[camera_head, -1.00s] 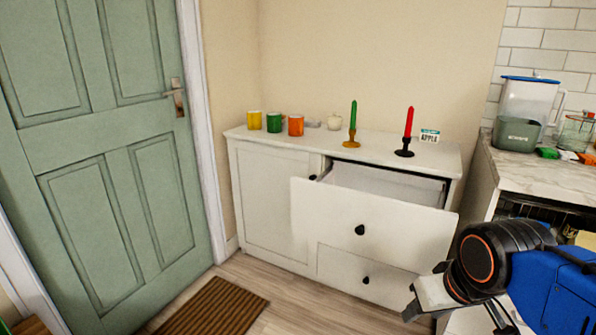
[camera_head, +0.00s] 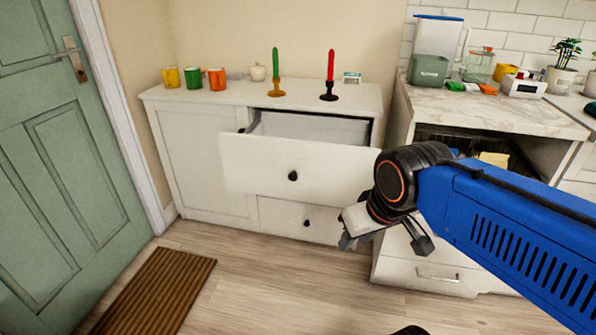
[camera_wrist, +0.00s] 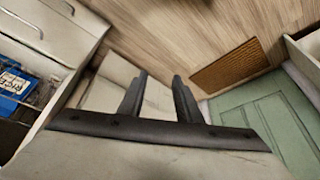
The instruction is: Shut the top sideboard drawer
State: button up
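The white sideboard (camera_head: 195,158) stands against the wall in the head view. Its top drawer (camera_head: 250,160) is pulled well out, with a dark round knob (camera_head: 293,176) on its front and its interior showing from above. The lower drawer (camera_head: 275,213) looks shut. My gripper (camera_head: 385,243) is right of and lower than the top drawer's front, apparently apart from it. Its fingers are spread and hold nothing. The wrist view shows the two dark fingers (camera_wrist: 160,92) apart, with a pale surface between and beyond them.
Several mugs (camera_head: 193,77) and two candles (camera_head: 277,75) stand on the sideboard top. A kitchen counter (camera_head: 490,106) with an open compartment below stands close on the right. A brown doormat (camera_head: 160,292) lies before the green door (camera_head: 60,180). The floor before the sideboard is clear.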

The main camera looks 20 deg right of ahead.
jog(key=shift+w+r, duration=0.1)
jog(key=shift+w, duration=0.1)
jog(key=c, duration=0.5)
jog(key=w+r+n, duration=0.1)
jog(key=w+n, duration=0.1)
jog(key=w+r+n, duration=0.1)
jog(key=w+n, duration=0.1)
jog(key=w+r+n, duration=0.1)
jog(key=w+n, duration=0.2)
jog(key=shift+a+r+g+h, duration=0.2)
jog(key=shift+r+g+h, duration=0.05)
jog(key=shift+g+h, duration=0.05)
grip_shut()
jog(key=n+h, duration=0.2)
jog(key=n, duration=2)
send_near(279, 162)
jog(key=s+a+r, duration=0.2)
jog(key=s+a, duration=0.1)
jog(key=s, duration=0.3)
jog(key=shift+g, duration=0.3)
jog(key=x, duration=0.3)
jog(key=w+x, duration=0.1)
jog(key=x, duration=0.3)
jog(key=w+d+r+x, duration=0.1)
jog(key=x, duration=0.3)
jog(key=shift+w+d+f, duration=0.2)
jog(key=shift+w+d, duration=0.4)
jog(key=shift+w, duration=0.2)
